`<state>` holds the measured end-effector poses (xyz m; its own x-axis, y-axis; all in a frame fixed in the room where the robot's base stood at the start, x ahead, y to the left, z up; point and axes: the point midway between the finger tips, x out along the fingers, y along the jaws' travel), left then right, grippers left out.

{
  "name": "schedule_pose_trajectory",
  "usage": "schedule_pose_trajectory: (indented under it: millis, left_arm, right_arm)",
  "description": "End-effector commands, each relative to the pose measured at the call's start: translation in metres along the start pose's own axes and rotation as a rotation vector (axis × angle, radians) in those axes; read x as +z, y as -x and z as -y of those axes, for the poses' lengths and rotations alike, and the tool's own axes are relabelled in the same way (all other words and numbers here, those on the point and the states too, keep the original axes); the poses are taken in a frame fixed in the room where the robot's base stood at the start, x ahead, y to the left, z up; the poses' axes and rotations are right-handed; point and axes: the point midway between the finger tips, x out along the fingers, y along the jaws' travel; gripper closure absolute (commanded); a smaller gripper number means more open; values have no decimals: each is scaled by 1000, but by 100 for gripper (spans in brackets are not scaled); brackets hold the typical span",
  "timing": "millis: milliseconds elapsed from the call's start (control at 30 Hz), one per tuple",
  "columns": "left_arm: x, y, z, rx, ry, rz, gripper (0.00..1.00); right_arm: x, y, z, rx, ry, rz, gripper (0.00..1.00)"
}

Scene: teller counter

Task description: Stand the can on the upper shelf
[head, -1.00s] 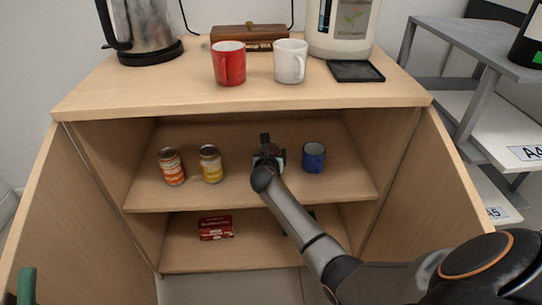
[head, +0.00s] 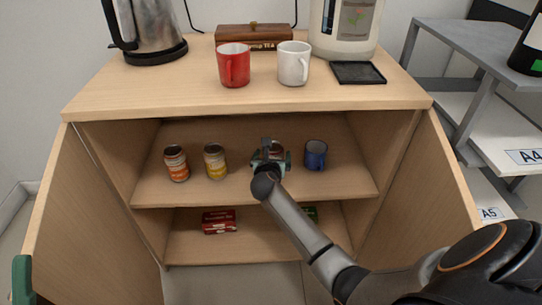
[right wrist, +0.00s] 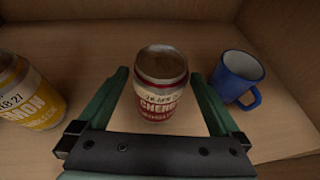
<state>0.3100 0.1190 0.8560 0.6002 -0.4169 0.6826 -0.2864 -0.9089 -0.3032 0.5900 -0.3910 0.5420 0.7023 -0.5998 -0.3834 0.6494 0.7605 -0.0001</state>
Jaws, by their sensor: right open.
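A red and white can with a cherry label (right wrist: 162,92) stands upright on the upper shelf (head: 236,190) of the open cabinet. In the right wrist view it is between the fingers of my right gripper (right wrist: 160,76), with a gap on each side. In the head view the right gripper (head: 271,158) is at the middle of that shelf, open, and hides most of the can. A green piece at the lower left edge of the head view looks like part of my left gripper (head: 22,278); its jaws cannot be made out.
A blue mug (head: 316,155) stands close right of the can. A yellow can (head: 215,162) and an orange-labelled can (head: 176,164) stand to the left. A red box (head: 219,222) lies on the lower shelf. Open doors flank the cabinet; mugs stand on top.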

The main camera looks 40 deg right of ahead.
Motion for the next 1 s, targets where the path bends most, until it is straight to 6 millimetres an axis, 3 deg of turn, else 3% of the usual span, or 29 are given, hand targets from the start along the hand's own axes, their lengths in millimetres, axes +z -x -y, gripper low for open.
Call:
schedule_pose_trajectory:
  millis: [33, 200, 533, 667, 767, 1000]
  left_arm:
    - [-10, -9, 5, -1, 3, -3, 50]
    - [-22, -19, 10, 2, -4, -11, 50]
    - [-29, -25, 15, -9, -29, -23, 50]
    - [-28, -25, 16, -15, -29, -21, 50]
    - [-28, -24, 16, -15, -28, -20, 50]
    - [-27, -24, 16, -15, -28, -16, 50]
  right_arm:
    - [5, 16, 0, 2, -1, -1, 0]
    - [4, 49, 0, 1, 0, -1, 0]
    - [3, 80, -7, 57, -81, 13, 0]
    - [14, 104, -30, 255, -352, 32, 0]
    - [30, 142, -54, 486, -655, 0, 0]
    - [75, 260, -86, 1001, -1302, -281, 0]
